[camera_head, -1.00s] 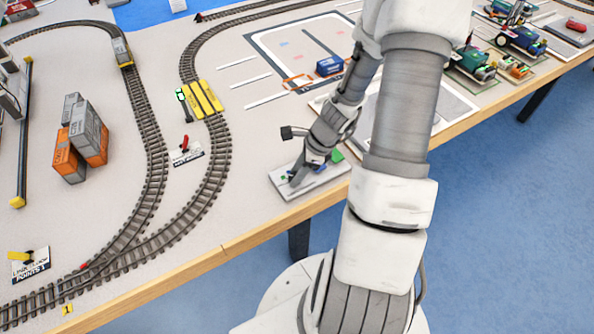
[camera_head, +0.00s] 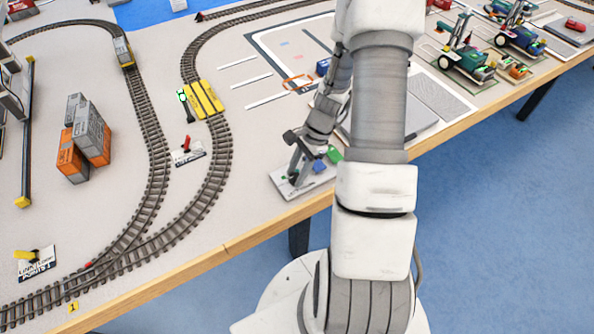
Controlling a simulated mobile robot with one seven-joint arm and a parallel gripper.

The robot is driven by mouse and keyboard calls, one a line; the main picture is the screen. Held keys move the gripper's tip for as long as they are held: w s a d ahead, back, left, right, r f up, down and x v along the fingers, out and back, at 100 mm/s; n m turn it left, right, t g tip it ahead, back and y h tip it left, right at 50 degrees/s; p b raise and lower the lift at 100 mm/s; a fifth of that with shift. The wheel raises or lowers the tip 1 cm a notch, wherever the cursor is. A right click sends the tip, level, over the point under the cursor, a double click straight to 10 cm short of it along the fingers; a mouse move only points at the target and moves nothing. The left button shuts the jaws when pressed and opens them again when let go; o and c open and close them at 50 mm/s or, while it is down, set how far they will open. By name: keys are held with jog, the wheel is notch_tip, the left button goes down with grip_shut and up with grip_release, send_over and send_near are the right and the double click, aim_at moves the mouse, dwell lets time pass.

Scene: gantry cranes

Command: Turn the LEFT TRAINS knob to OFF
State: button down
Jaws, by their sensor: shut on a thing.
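A pale grey control panel (camera_head: 318,182) lies flat near the table's front edge, left of my arm. My gripper (camera_head: 293,177) reaches down to the left part of this panel and is shut on the LEFT TRAINS knob, which is mostly hidden by the fingers. A small bit of green shows beside the fingertips. A blue part (camera_head: 320,166) and a green part (camera_head: 335,155) stand farther right on the panel. The lettering on the panel is too small to read, and I cannot tell where the knob points.
Curved train track (camera_head: 208,190) runs left of the panel. A red lever (camera_head: 187,143) and yellow crossing plates (camera_head: 204,98) stand by it. Stacked containers (camera_head: 84,138) are at the left. A blue container (camera_head: 323,67) is behind my wrist. Model machines (camera_head: 467,62) stand at the far right.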

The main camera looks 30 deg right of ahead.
dwell(0.4)
jog(key=shift+c, duration=2.3)
grip_release()
jog(key=shift+r, duration=0.1)
jog(key=p+v, duration=0.2)
jog(key=v, duration=1.5)
jog(key=shift+r, duration=0.2)
